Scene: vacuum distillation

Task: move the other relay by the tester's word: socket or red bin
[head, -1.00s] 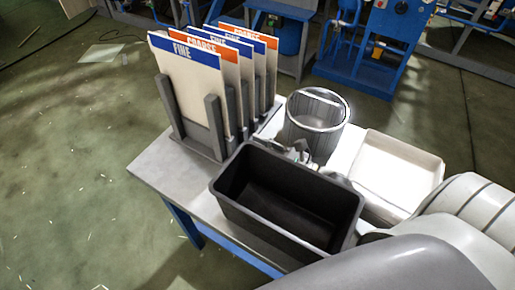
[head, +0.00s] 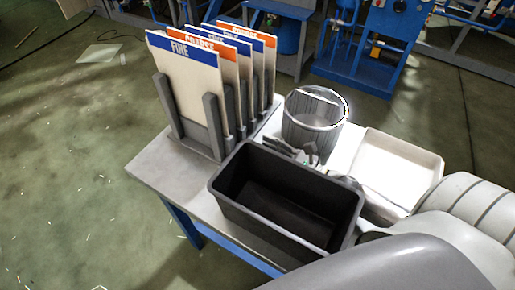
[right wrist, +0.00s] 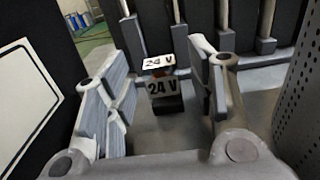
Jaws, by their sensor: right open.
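In the right wrist view a small dark relay (right wrist: 162,104) with white "24 V" labels stands on a grey surface. My right gripper (right wrist: 163,78) is open, with one finger on each side of the relay in the picture. I see gaps between the fingers and the relay. In the head view the right gripper (head: 303,156) shows as a small part behind the black bin's far edge, and the relay cannot be made out there. No red bin, socket or tester can be made out. My left gripper is out of view.
An empty black bin (head: 228,197) stands on the grey table (head: 152,170). Behind it are a rack (head: 212,125) of FINE and COARSE cards, a metal basket (head: 313,125) and a white tray (head: 437,178). The basket's perforated wall (right wrist: 300,110) is close on the right in the wrist view.

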